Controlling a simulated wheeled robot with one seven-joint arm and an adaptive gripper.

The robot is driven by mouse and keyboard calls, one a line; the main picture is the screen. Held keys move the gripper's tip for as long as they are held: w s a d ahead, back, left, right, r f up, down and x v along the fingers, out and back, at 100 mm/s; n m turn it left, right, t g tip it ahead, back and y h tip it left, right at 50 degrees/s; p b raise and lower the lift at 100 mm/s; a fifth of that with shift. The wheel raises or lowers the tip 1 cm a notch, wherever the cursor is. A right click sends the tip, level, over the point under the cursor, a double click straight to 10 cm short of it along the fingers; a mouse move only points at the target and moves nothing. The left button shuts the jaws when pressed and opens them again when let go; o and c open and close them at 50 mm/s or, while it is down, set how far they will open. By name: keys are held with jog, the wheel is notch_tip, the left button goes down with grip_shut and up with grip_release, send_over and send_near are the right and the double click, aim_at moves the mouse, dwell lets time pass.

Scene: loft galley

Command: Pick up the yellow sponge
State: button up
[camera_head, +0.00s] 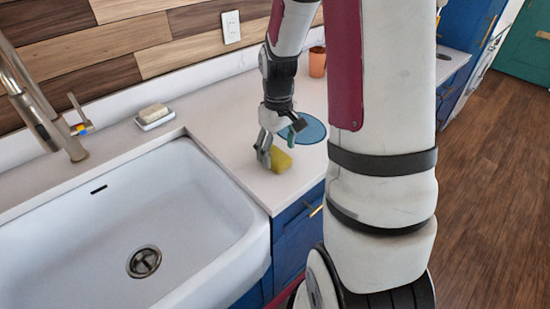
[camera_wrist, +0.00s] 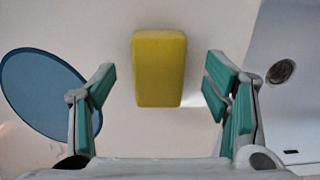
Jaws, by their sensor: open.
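The yellow sponge (camera_head: 281,161) lies on the white counter, just right of the sink and near the counter's front edge. In the wrist view the sponge (camera_wrist: 160,68) shows as an upright yellow block shape between and a little beyond my open fingers. My gripper (camera_head: 268,150) points down beside the sponge in the head view, and part of the sponge is hidden behind a finger. In the wrist view my gripper (camera_wrist: 160,90) is open, with a clear gap on both sides of the sponge and nothing held.
A blue round disc (camera_head: 305,130) lies on the counter close to the sponge. The white sink (camera_head: 190,215) is to the left, with a faucet (camera_head: 40,110) and a soap dish (camera_head: 154,121) behind. A terracotta cup (camera_head: 317,62) stands farther back.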

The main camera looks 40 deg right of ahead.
aim_at(278, 157)
notch_tip(278, 157, down, 3)
jog(key=shift+s+d+f, duration=0.1)
jog(key=c, duration=1)
jog(key=shift+c, duration=0.2)
